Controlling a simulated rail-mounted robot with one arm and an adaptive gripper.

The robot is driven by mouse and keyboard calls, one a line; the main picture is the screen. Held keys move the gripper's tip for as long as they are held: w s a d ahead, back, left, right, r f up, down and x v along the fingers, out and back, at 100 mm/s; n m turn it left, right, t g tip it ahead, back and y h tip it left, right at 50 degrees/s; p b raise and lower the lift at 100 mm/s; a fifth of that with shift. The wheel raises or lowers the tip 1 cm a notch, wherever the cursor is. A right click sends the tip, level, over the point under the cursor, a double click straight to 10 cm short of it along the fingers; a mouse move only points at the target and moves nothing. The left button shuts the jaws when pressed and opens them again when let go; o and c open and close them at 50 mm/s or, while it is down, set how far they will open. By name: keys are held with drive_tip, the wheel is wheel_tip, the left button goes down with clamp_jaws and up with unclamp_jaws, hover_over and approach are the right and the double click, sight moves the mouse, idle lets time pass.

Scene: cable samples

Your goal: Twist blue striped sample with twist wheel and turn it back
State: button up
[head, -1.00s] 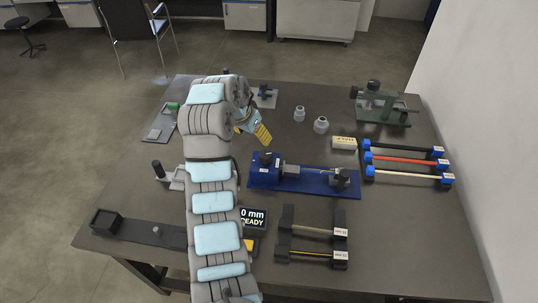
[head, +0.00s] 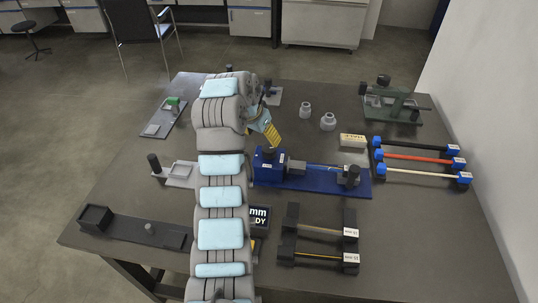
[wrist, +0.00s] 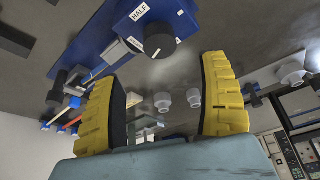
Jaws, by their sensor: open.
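The blue twist fixture (head: 325,185) lies at the middle right of the table. Its black twist wheel (head: 268,153) stands at its left end; it also shows in the wrist view (wrist: 158,42), beside a label reading HALF. A thin sample (head: 328,167) spans the fixture between the grey chuck and the right clamp; its stripes are too small to make out. My gripper (head: 273,134) has yellow fingers and hangs just behind the wheel. In the wrist view my gripper (wrist: 163,70) is open and empty, with the wheel beyond the fingertips, apart from them.
A rack of black, red and white samples (head: 420,157) stands right, a smaller black rack (head: 320,240) in front. Two grey weights (head: 328,122), a labelled block (head: 352,141) and a green device (head: 392,104) stand behind. A display (head: 260,218) is partly hidden by my arm.

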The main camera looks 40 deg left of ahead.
sight(269, 148)
drive_tip(key=shift+b+x, duration=2.5)
drive_tip(key=shift+x, duration=2.3)
drive_tip(key=shift+c, duration=0.4)
drive_tip(key=c, duration=1.1)
